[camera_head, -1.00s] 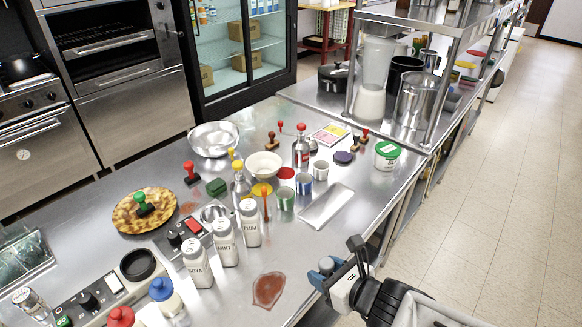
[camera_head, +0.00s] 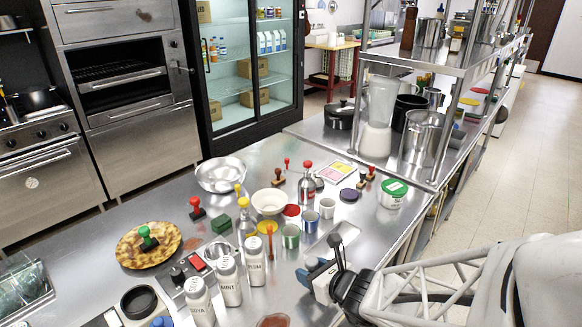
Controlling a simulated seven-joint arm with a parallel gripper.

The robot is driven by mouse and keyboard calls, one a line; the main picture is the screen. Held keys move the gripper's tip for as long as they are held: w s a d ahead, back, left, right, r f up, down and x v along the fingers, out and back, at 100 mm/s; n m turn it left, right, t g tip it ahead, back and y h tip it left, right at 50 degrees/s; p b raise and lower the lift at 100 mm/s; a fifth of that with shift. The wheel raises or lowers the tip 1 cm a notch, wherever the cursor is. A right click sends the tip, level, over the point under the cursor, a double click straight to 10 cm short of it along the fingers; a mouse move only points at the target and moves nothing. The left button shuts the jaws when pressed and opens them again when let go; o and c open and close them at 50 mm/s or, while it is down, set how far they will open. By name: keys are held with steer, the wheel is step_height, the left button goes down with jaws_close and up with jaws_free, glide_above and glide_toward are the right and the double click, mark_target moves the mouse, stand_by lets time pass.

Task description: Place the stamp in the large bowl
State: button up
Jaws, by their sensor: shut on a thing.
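The large steel bowl (camera_head: 238,183) stands at the back left of the steel counter, and looks empty. My gripper (camera_head: 306,271), with blue parts at its tip, is over the counter's front right side. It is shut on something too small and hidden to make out. It is well apart from the large bowl, to the right and nearer.
A white tub with a green lid (camera_head: 392,194) stands at the right edge. A shelf unit (camera_head: 440,60) rises behind it. A pale tray (camera_head: 324,246) lies near my gripper.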

mark_target(307, 267)
steer(key=shift+w+a+f, duration=0.1)
steer(key=shift+w+a, duration=0.1)
steer(key=shift+w, duration=0.65)
steer(key=shift+w+a, duration=0.15)
steer(key=shift+w, duration=0.4)
steer(key=shift+w+f, duration=0.15)
steer(key=shift+f, duration=0.45)
steer(key=shift+w+f, duration=0.15)
steer(key=shift+f, duration=0.9)
steer(key=shift+a+f, duration=0.1)
steer(key=shift+f, duration=0.05)
steer(key=o, duration=1)
